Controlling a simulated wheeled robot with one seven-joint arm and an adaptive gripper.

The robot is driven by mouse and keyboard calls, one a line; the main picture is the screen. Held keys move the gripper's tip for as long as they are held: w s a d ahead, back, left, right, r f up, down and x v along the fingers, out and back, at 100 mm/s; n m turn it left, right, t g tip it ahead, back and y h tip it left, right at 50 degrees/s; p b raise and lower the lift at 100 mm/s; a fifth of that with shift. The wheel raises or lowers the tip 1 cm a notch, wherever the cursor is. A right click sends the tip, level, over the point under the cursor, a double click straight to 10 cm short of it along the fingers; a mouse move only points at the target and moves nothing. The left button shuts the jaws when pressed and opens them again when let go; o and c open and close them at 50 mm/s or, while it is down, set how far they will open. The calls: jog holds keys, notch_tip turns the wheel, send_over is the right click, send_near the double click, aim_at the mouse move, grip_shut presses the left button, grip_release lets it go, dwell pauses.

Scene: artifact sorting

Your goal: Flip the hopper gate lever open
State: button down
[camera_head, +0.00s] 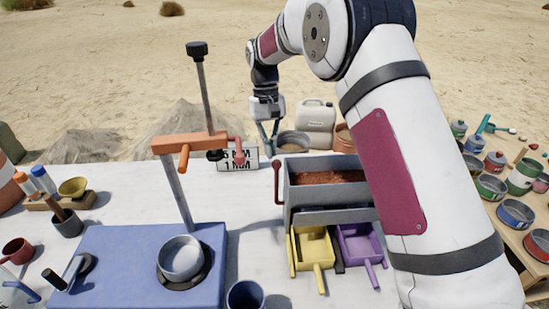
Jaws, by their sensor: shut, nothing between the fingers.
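The grey hopper (284,212), filled with reddish-brown material (328,178), stands on the white table right of centre. A thin dark red lever (278,183) with a rounded top stands upright at its left side. A second reddish handle (238,151) shows behind the orange press arm, by the sign. Which of the two is the gate lever I cannot tell for sure. My gripper (269,142) points down beyond the hopper's back left corner, near a bowl, shut and empty. It is apart from the dark red lever. My arm hides the hopper's right end.
A yellow scoop tray (312,247) and a purple one (360,243) sit under the hopper's front. A blue press base (130,265) with an orange arm (189,143) stands left. A sign (249,160), a bowl (293,139) and a white jug (316,116) stand behind.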

jog(key=shift+s+d+f+p, duration=0.15)
jog(key=shift+s+p, duration=0.05)
jog(key=shift+s, duration=0.5)
jog(key=shift+s+d+f+p, duration=0.15)
jog(key=shift+s+p, duration=0.1)
jog(key=shift+s, duration=0.45)
jog(key=shift+s+d+f+p, duration=0.1)
jog(key=shift+s+f+p, duration=0.1)
jog(key=shift+s, duration=0.5)
jog(key=shift+s+r, duration=0.1)
